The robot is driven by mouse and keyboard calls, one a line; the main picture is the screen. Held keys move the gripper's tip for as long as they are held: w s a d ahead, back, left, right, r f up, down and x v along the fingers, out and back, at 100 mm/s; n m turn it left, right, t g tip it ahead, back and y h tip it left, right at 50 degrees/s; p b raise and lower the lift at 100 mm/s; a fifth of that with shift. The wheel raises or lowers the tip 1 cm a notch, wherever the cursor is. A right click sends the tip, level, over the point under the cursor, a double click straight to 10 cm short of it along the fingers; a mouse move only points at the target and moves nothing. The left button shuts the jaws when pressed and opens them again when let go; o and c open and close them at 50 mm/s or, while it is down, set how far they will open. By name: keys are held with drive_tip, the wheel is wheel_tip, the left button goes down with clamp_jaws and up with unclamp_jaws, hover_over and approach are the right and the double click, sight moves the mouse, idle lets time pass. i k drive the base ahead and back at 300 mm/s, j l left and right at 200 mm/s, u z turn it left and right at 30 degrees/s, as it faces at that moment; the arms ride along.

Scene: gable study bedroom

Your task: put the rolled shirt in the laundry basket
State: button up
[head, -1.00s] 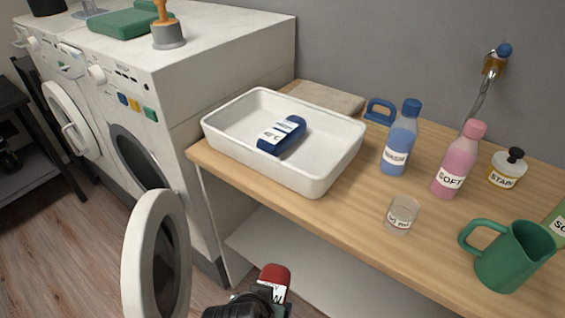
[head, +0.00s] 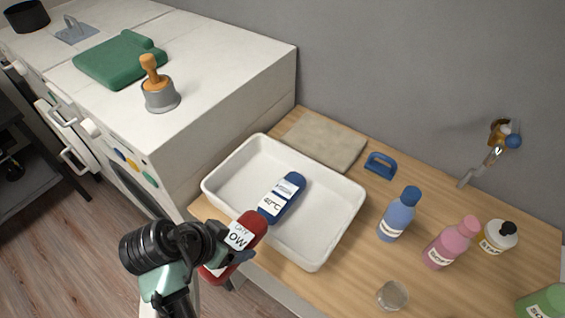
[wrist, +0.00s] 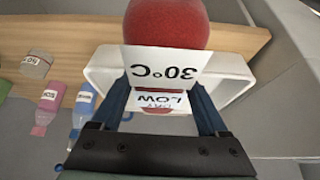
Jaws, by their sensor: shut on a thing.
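A red rolled shirt (head: 254,219) with a white label reading "DRY LOW" is held in my gripper (head: 226,249). In the wrist view the red roll (wrist: 167,22) sits between the two fingers (wrist: 160,88), with a "30°C" label showing. A white open basin (head: 343,232), the only basket-like container in view, stands on the wooden counter. A blue roll (head: 283,197) labelled "40°C" lies inside it. The red roll overlaps the basin's near left edge in the head view; its height above the rim is hard to tell.
Blue (head: 397,218) and pink (head: 452,243) bottles, a stain jar (head: 497,238), and a small glass (head: 392,295) stand right of the basin. A folded beige cloth (head: 325,144) and blue brush (head: 380,164) lie behind it. White machines (head: 235,75) stand to the left.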

sight(250, 181)
drive_tip(key=i, duration=0.85)
